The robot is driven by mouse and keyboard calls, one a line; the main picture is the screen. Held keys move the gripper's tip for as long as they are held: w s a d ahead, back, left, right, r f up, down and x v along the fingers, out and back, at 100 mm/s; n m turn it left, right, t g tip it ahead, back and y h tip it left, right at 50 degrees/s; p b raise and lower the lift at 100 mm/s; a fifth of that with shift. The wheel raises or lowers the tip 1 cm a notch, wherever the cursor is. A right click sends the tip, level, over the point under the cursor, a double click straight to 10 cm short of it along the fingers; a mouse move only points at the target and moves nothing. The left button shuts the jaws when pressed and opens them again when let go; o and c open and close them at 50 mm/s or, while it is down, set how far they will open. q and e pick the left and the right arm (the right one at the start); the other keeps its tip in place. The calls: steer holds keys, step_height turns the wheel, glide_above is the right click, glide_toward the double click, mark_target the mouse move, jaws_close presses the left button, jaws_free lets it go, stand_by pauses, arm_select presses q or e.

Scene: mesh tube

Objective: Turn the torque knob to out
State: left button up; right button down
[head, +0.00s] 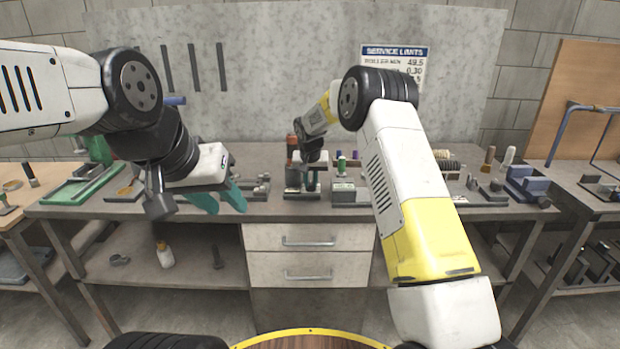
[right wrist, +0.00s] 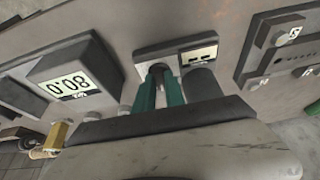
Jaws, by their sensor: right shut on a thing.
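My right gripper (head: 312,181) is at the small device (head: 293,190) in the middle of the bench. In the right wrist view its two teal fingers (right wrist: 159,76) are close together, shut on a small dark part in front of a pale plate, which appears to be the torque knob (right wrist: 157,67). The fingers hide most of it, so its pointing direction cannot be read. A label plate (right wrist: 198,53) with short dark marks sits beside it. My left gripper (head: 220,199) hangs left of the device, its teal fingers apart and empty.
A grey digital display (right wrist: 72,80) stands left of the fingers in the right wrist view, and a dark panel with round buttons (right wrist: 283,55) stands right. A green tray (head: 82,186) lies at the bench's left; a blue fixture (head: 527,183) stands at its right. Drawers (head: 308,258) sit below.

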steer(key=n, duration=0.2)
steer(key=n+y, duration=0.2)
steer(key=n, duration=0.1)
steer(key=shift+w+d+n+g, duration=0.1)
steer(key=shift+d+n+g, duration=0.2)
steer(key=shift+d, duration=0.05)
steer(key=n, duration=0.2)
steer(key=n+g+y, duration=0.1)
steer(key=n, duration=0.1)
steer(key=n+y, duration=0.1)
steer(key=n, duration=0.1)
steer(key=shift+w+d+g, duration=0.2)
steer(key=shift+w+g, duration=0.05)
steer(key=shift+g, duration=0.05)
steer(key=shift+n, duration=0.4)
steer(key=c, duration=1.4)
jaws_free()
steer(key=v, duration=0.7)
steer(key=shift+d+r, duration=0.15)
steer(key=shift+r, duration=0.25)
